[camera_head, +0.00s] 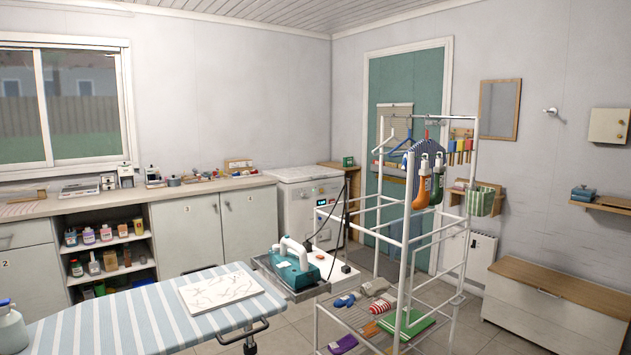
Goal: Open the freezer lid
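A white chest-shaped appliance, which looks like the freezer (297,205), stands in the far corner at the right end of the counter. It has a small control panel on its front. Its pale lid (305,174) lies flat on top and looks closed. The lower front of the appliance is partly hidden by the ironing board end and the drying rack. Neither my left nor my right gripper is in view.
A striped ironing board (130,322) with a teal iron (296,262) fills the foreground. A white drying rack (403,260) with hanging clothes stands right of it. A counter (140,190) runs along the back wall. A wooden-topped bench (565,283) is at right.

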